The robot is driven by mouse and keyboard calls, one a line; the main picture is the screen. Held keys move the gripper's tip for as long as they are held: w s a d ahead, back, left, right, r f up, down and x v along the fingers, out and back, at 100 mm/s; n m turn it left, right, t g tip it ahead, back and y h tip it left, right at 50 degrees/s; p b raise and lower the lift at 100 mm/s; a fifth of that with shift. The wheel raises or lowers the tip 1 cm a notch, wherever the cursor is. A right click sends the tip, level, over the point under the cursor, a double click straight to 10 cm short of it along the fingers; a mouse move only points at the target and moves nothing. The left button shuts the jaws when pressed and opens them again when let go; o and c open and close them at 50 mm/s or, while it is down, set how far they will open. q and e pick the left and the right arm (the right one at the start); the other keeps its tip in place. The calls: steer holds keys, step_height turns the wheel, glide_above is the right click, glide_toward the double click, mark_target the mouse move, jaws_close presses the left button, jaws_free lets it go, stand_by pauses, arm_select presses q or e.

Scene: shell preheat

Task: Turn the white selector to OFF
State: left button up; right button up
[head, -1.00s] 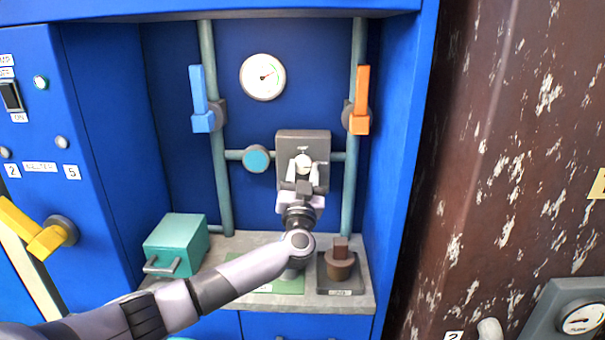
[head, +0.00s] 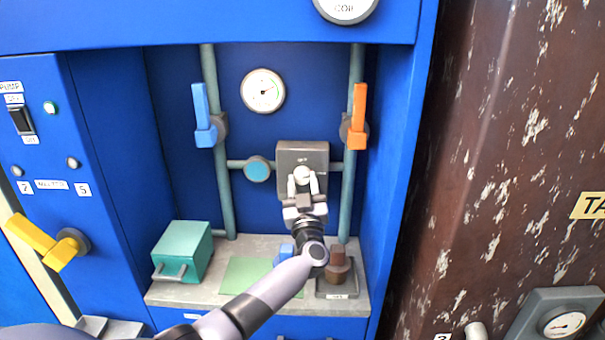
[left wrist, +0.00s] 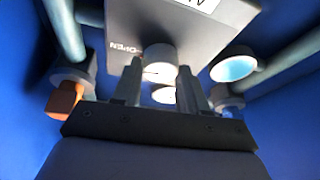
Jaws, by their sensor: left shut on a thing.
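The white selector (head: 303,173) is a round knob on the front of a grey box (head: 317,153) in the blue recess. It also shows in the left wrist view (left wrist: 160,57). My left gripper (head: 303,183) reaches up from below, with one finger on each side of the selector, and is shut on it. In the left wrist view an upside-down OPEN label (left wrist: 122,47) shows beside the selector. The selector's pointer direction is too small to tell. My right gripper is not in view.
A blue lever (head: 203,115) and an orange lever (head: 357,117) flank the box on vertical pipes. A gauge (head: 262,91) and a blue round knob (head: 257,169) are nearby. On the shelf stand a teal box (head: 182,251) and a brown handled piece (head: 338,262).

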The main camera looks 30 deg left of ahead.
arm_select(q)
steer(key=n, duration=0.2)
steer(key=n+g+y, duration=0.1)
steer(key=n, duration=0.1)
steer(key=shift+d+g, duration=0.1)
steer(key=shift+g, duration=0.2)
steer(key=n+g, duration=0.1)
steer(key=n, duration=0.1)
steer(key=n+g, duration=0.1)
steer(key=n, duration=0.1)
steer(key=shift+n+y+p, duration=0.3)
steer(key=shift+n, duration=0.1)
steer(key=n, duration=0.2)
steer(key=n+g+p, duration=0.1)
steer(key=n, duration=0.1)
steer(key=shift+d+r+g, duration=0.1)
steer(key=shift+r+g, duration=0.05)
steer(key=shift+g, duration=0.15)
steer(key=shift+r+n+g+h+p, duration=0.1)
steer(key=shift+n+g+h+p, duration=0.45)
steer(key=shift+n, duration=1.35)
steer(key=o, duration=1)
steer(key=shift+o, duration=0.2)
steer(key=shift+w, duration=0.1)
